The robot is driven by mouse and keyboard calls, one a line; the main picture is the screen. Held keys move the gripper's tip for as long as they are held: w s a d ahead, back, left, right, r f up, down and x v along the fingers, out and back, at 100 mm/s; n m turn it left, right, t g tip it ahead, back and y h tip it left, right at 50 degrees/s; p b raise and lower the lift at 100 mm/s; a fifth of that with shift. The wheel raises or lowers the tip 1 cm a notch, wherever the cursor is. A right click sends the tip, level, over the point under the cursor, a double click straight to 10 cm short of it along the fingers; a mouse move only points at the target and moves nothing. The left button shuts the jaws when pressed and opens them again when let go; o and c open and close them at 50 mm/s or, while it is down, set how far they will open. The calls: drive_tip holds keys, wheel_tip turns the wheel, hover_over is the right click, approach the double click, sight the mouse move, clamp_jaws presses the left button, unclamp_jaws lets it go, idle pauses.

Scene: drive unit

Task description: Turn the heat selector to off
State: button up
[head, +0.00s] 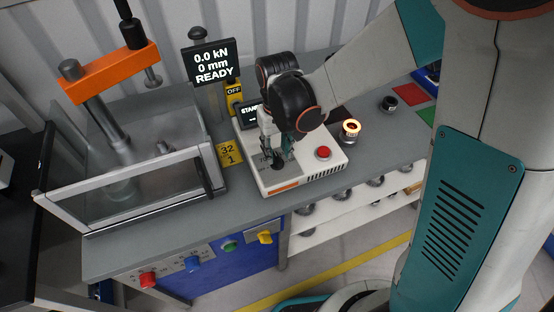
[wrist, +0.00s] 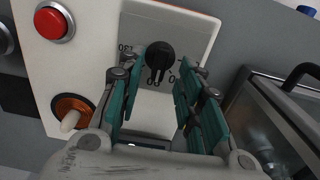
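The heat selector (wrist: 159,62) is a black round knob on a grey plate with printed numbers, seen in the wrist view. The plate sits on a white unit (head: 320,171) in the head view. My gripper (wrist: 160,78) is open, its two teal fingers apart with the knob between or just beyond their tips. I cannot tell whether they touch it. In the head view my gripper (head: 276,158) is low over the unit's left part and largely hides the knob. The knob's exact setting is unclear.
A red button (head: 323,153) is on the same unit, and an orange-based toggle (wrist: 72,117) shows in the wrist view. A glowing ring part (head: 350,130) stands behind right. A press with a clear guard (head: 125,205) stands left, beside a yellow 32/1 card (head: 229,153).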

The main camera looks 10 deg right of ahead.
sight(277, 161)
drive_tip(key=shift+f+b, duration=0.6)
drive_tip(key=shift+f, duration=0.7)
clamp_jaws()
